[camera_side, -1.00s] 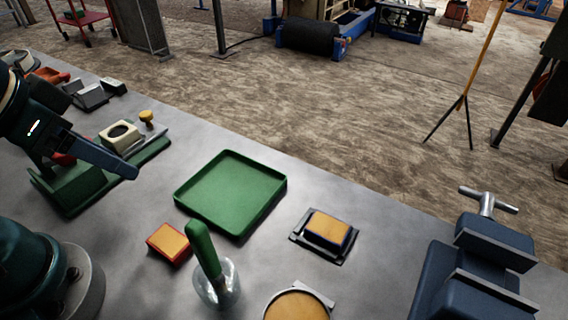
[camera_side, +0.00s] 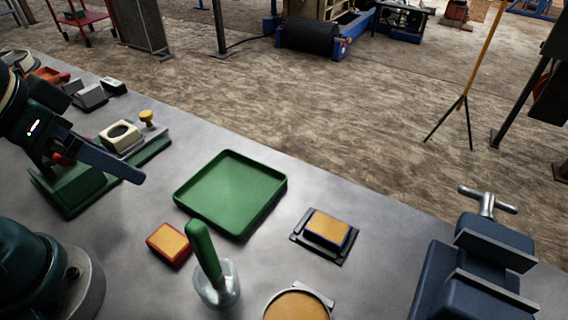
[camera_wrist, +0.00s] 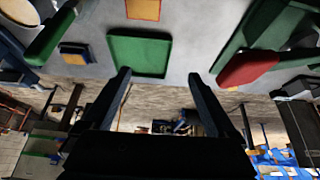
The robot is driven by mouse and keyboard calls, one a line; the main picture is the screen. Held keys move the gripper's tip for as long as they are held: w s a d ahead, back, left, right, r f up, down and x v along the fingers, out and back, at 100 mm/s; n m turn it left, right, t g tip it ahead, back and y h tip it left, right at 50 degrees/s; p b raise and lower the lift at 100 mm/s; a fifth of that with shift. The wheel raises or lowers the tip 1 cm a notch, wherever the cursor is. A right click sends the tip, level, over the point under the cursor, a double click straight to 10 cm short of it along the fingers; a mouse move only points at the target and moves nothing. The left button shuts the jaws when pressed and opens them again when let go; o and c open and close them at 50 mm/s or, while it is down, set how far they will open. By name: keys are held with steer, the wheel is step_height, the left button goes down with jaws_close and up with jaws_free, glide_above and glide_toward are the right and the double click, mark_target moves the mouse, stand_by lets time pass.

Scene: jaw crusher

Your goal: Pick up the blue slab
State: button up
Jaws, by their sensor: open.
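The blue slab (camera_side: 328,230) has blue sides and an orange-tan top. It sits on a dark holder on the bench, right of the green tray (camera_side: 228,193) in the side view. In the wrist view the slab (camera_wrist: 75,52) is at the upper left, left of the green tray (camera_wrist: 139,54). My gripper (camera_side: 118,168) is at the left in the side view, above the bench near the green machine and well away from the slab. In the wrist view my gripper (camera_wrist: 160,76) shows two spread fingers with nothing between them.
A red block with an orange top (camera_side: 169,242) lies below the tray. Beside it stands a clear cup (camera_side: 217,287) with a green-handled tool. A round tan-filled dish (camera_side: 297,305) is at the front. A blue vise (camera_side: 480,265) stands right. A green machine (camera_side: 75,187) is under my gripper.

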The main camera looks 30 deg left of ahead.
steer(key=w+d+r+n+g+h, duration=0.2)
steer(key=w+d+r+n+h, duration=0.15)
steer(key=d+h, duration=0.4)
steer(key=n+g+h, duration=0.3)
steer(key=n+h, duration=0.3)
steer(key=n, duration=0.7)
glide_above(331, 228)
steer(key=w+a, duration=0.2)
steer(key=a, duration=0.4)
steer(key=f, duration=1.2)
steer(key=shift+s+f, duration=0.15)
steer(key=shift+s, duration=0.05)
steer(key=shift+n+g, duration=0.3)
steer(key=shift+n, duration=0.35)
steer(key=f, duration=0.2)
steer(key=s+f, duration=0.1)
steer(key=f, duration=0.1)
steer(key=shift+s+d+f, duration=0.2)
steer(key=shift+f, duration=0.15)
steer(key=shift+s+d+f, duration=0.1)
steer(key=shift+d+f, duration=0.15)
steer(key=shift+x, duration=2.25)
